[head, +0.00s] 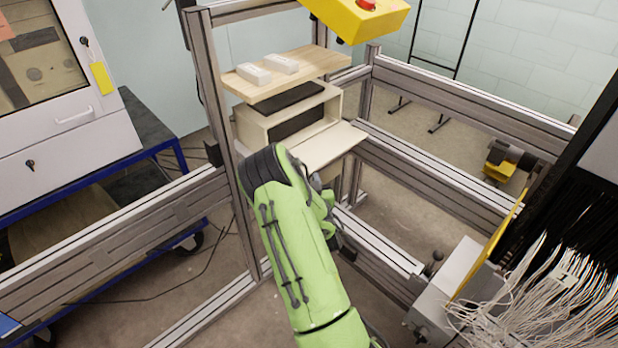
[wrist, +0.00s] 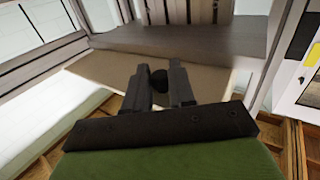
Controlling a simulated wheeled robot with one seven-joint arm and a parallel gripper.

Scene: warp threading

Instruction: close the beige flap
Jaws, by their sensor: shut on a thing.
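The beige flap (head: 330,145) sticks out from the front of a beige box (head: 258,128) and is swung down to roughly level, so the box's dark inside shows. In the wrist view, the flap (wrist: 105,85) spreads out as a tan panel below my fingers. My gripper (wrist: 160,78) is shut on a dark round knob (wrist: 158,77) at the flap, with one finger on either side of it. In the head view my green arm hides the gripper, the knob and part of the flap.
A wooden shelf (head: 290,72) with two white blocks sits above the box. Aluminium frame rails (head: 440,185) surround the area, with an upright post (head: 215,110) left of the box. A yellow box with a red button (head: 360,15) hangs above. White threads (head: 540,300) fan out at lower right.

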